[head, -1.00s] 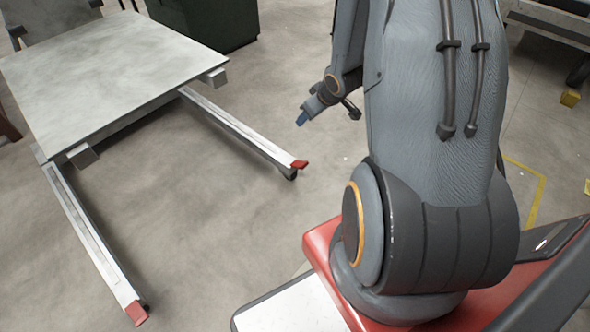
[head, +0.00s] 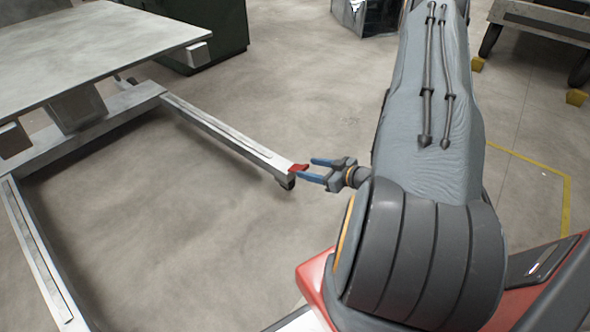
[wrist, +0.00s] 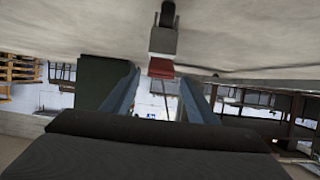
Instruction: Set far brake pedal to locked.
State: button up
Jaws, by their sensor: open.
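The far brake pedal (head: 297,169) is a small red plate on the end of the lift table's far leg (head: 232,136), above a dark caster. My gripper (head: 307,169) is open, with its two blue fingers pointing left at the pedal. The fingertips are at or very close to the pedal; I cannot tell whether they touch. In the wrist view the red pedal (wrist: 160,67) shows ahead, centred between the open fingers (wrist: 160,85). The pedal's exact tilt is too small to read.
The table's grey top (head: 100,45) and near leg (head: 38,255) stand at left. A dark green cabinet (head: 200,35) is behind. A cart (head: 540,30) and yellow blocks (head: 577,97) are at back right. Floor between the legs is clear.

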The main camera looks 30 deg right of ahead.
aim_at(296, 167)
jog(key=b+x, duration=0.3)
jog(key=x, duration=0.4)
jog(key=shift+w+a+f+b, duration=0.1)
jog(key=shift+w+f+b, duration=0.1)
jog(key=shift+b, duration=0.15)
grip_shut()
